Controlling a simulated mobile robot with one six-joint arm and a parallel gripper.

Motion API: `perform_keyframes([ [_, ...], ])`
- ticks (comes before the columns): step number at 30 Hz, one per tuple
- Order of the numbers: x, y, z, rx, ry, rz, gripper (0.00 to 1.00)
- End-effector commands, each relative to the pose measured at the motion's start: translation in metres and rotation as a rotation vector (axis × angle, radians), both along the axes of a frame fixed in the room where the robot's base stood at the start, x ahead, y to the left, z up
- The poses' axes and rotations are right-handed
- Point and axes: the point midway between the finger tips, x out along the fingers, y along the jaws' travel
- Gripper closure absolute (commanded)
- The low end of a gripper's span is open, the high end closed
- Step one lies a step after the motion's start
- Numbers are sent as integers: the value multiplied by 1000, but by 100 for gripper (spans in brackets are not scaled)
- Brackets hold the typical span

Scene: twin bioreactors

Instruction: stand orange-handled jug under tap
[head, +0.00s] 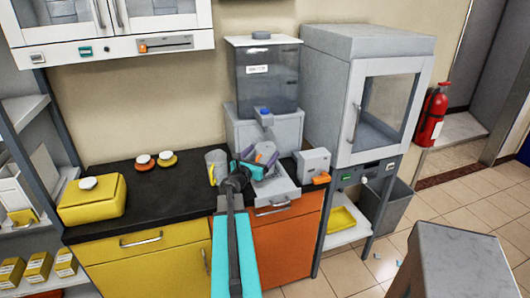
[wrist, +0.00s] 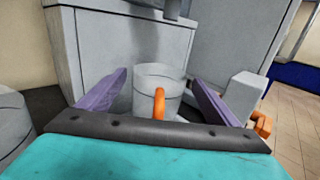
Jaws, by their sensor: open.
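The orange-handled jug (wrist: 145,82) is a pale grey cup, upright in the wrist view, its orange handle (wrist: 159,103) facing my gripper. It stands close to the front of the grey dispenser body (wrist: 110,45). My gripper (wrist: 158,88) is open, with one purple finger on each side of the jug and visible gaps between. In the head view my gripper (head: 262,158) is at the dispenser's base and largely hides the jug. The blue-topped tap (head: 264,113) juts from the dispenser above this spot. In the wrist view only a grey part shows above the jug.
A second grey vessel (head: 215,166) stands left of my gripper. The black counter (head: 140,195) has free room further left, before a yellow container (head: 92,200).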

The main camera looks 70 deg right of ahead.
Motion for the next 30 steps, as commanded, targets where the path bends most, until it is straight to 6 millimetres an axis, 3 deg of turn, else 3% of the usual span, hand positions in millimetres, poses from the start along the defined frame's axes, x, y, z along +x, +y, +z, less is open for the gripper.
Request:
perform_keyframes([
  [21, 6, 80, -1, 1, -2, 0, 15],
  [30, 8, 98, 0, 0, -1, -2, 15],
])
